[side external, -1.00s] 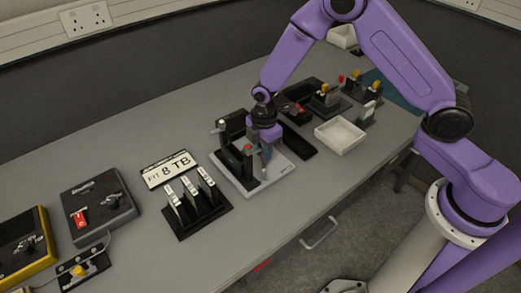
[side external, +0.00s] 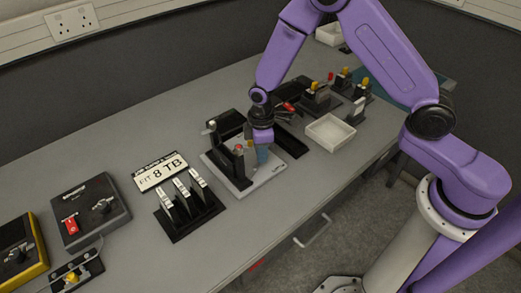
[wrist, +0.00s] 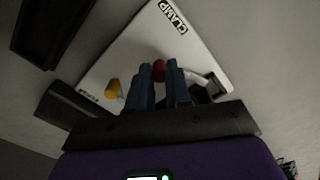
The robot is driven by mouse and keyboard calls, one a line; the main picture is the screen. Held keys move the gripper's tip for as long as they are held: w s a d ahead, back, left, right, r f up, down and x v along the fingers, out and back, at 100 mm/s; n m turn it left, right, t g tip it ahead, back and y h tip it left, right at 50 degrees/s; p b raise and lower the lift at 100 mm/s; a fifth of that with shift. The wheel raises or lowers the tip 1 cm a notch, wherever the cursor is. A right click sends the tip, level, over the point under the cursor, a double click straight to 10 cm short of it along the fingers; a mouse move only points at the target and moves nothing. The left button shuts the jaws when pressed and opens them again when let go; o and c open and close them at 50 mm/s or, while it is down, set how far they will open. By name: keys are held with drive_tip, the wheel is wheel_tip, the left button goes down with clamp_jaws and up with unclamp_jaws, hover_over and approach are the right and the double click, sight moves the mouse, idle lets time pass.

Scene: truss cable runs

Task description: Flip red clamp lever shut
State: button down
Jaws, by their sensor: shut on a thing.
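The clamp fixture is a white base plate (wrist: 135,42) marked CLAMP, with dark upright parts; it also shows in the side external view (side external: 266,177). In the wrist view the red lever knob (wrist: 158,71) sits between my two blue fingertips. My gripper (wrist: 158,84) is shut on the red clamp lever, low over the plate. In the side external view my gripper (side external: 262,154) is at the right part of the fixture, where the fingers hide their contact. The lever's lower part is hidden.
A yellow knob (wrist: 112,89) stands close left of the fingers in the wrist view. A black holder with several upright pieces (side external: 190,211) is left of the fixture. A white tray (side external: 330,132) and dark fixtures stand to the right. The front bench strip is clear.

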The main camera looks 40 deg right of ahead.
idle(0.3)
drive_tip(key=c, duration=1.3)
unclamp_jaws()
drive_tip(key=shift+c, duration=0.2)
wheel_tip(320, 180, up, 17)
drive_tip(key=shift+r, duration=0.2)
